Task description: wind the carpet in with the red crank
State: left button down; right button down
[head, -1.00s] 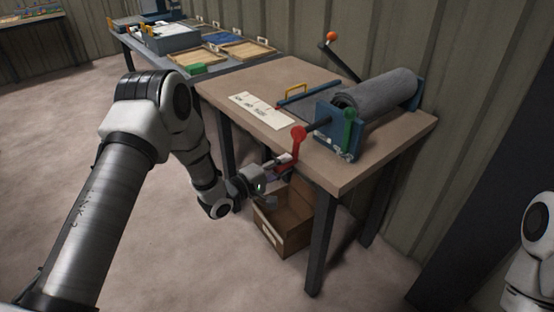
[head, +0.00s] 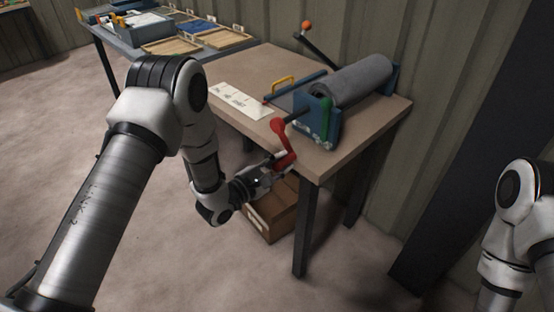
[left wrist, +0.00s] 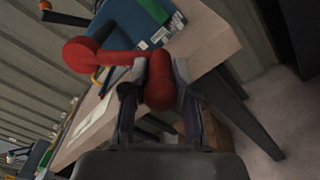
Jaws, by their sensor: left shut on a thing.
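The red crank (head: 284,146) is on the near end of the blue winder at the table's front edge, its arm hanging down from the shaft. My left gripper (head: 275,168) is shut on the crank's red handle. In the left wrist view the red handle (left wrist: 159,88) sits between the two fingers (left wrist: 160,98), and the crank arm runs left to a round hub. The carpet is a grey roll (head: 352,80) on the winder, with a flat grey part behind it. My right gripper is out of view; only part of that arm shows at the right.
A green lever (head: 326,117) stands on the winder's near side plate. An orange-knobbed lever (head: 307,26) rises behind. A yellow handle (head: 284,82) and a paper sheet (head: 239,101) are on the table (head: 262,65). A cardboard box (head: 272,217) stands on the floor below.

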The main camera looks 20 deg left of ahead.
pick_arm(q)
jog(key=shift+s+d+r, duration=0.25)
jog(key=shift+d+r, duration=0.1)
jog(key=shift+d, duration=0.05)
dwell(0.4)
jog(key=c, duration=0.9)
grip_release()
jog(key=shift+c, duration=0.2)
jog(key=shift+d+r, duration=0.1)
jog(key=shift+d, duration=0.05)
jog(key=shift+s, duration=0.1)
jog(key=v, duration=1.2)
